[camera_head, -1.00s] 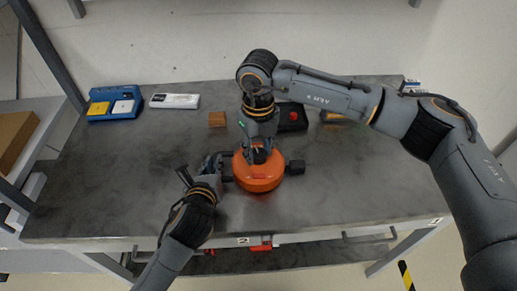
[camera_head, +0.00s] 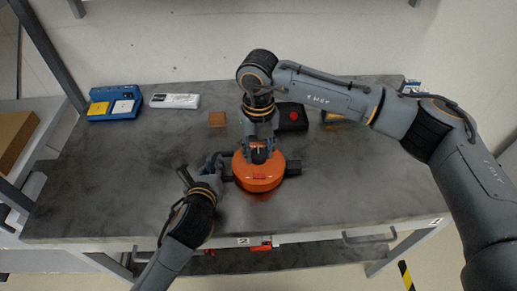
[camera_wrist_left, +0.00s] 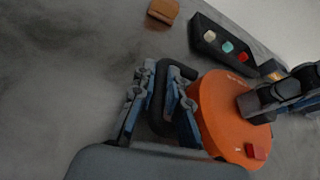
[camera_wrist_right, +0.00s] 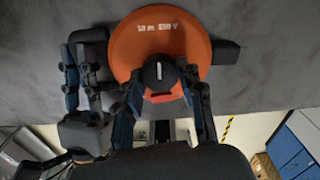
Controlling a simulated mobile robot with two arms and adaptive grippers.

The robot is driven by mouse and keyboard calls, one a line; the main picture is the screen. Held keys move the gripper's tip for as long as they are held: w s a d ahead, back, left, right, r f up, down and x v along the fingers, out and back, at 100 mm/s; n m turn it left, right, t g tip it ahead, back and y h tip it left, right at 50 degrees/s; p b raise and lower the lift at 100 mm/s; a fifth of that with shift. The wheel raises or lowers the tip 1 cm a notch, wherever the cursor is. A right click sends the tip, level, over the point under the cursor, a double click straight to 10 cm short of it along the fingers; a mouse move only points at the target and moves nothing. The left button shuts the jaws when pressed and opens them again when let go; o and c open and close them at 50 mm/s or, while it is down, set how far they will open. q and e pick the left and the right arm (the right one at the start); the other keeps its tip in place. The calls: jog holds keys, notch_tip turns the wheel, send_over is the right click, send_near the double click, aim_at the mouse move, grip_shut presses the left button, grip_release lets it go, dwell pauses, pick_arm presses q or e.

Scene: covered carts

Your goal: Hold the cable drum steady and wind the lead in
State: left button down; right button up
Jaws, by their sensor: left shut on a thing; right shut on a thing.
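The orange round cable drum (camera_head: 259,178) stands on the grey table with dark blocks at its left and right sides. It also shows in the left wrist view (camera_wrist_left: 222,122) and in the right wrist view (camera_wrist_right: 130,45), where it bears white lettering. My left gripper (camera_head: 218,166) is shut on the dark handle (camera_wrist_left: 178,75) at the drum's left side. My right gripper (camera_head: 258,149) comes down from above and is shut on the dark knob (camera_wrist_right: 158,73) on top of the drum. The lead cannot be made out.
A blue tray with yellow and white blocks (camera_head: 114,106), a white box (camera_head: 175,101) and a brown block (camera_head: 217,119) lie at the back left. A black box with a red button (camera_head: 292,117) stands behind the drum. The table's right front is clear.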

aim_at(258, 153)
jog(key=o, duration=1.2)
notch_tip(258, 153, up, 12)
pick_arm(q)
jog(key=c, duration=1.3)
grip_release()
jog(key=shift+o, duration=0.2)
jog(key=shift+s, duration=0.1)
